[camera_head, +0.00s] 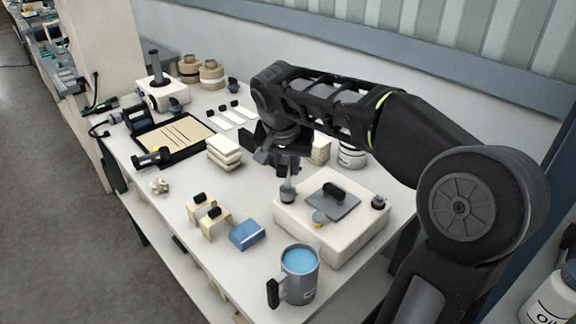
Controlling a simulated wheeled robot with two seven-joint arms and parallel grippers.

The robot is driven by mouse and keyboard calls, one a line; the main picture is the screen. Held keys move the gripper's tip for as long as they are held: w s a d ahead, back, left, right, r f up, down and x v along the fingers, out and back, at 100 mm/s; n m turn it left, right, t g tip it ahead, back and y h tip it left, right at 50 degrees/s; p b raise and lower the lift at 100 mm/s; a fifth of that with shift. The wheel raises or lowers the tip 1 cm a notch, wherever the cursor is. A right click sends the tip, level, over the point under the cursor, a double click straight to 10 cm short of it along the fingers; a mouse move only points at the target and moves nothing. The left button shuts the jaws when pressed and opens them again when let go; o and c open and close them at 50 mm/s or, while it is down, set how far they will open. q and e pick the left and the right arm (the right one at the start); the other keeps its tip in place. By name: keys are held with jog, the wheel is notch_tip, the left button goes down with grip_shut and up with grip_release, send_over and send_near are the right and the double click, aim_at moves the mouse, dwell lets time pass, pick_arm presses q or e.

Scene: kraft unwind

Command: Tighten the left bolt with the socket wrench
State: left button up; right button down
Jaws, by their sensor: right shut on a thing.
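A white block (345,240) stands on the bench with a grey plate (340,204) on top, carrying a black handle. A dark bolt (378,202) sits at its right side. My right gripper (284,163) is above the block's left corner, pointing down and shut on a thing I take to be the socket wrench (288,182). Its grey shaft stands upright below the fingers, its lower end at a dark round base on the block, where the left bolt would be. The bolt itself is hidden; I cannot tell how the socket sits on it. My left gripper is not in view.
A blue-topped mug (301,278) stands before the block, near a blue box (247,234) and small wooden stands (208,217). The bench's middle has bare patches.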

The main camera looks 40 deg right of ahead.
jog(key=shift+m, duration=0.3)
jog(key=shift+m+h, duration=0.3)
jog(key=shift+m, duration=0.4)
jog(key=shift+s+d+m+g, duration=0.1)
jog(key=shift+d+m+g, duration=0.05)
jog(key=shift+m+g, duration=0.25)
jog(key=shift+m+g, duration=0.3)
jog(key=shift+m, duration=0.5)
jog(key=shift+s, duration=0.1)
jog(key=shift+r+p, duration=1.6)
jog(key=shift+r, duration=0.9)
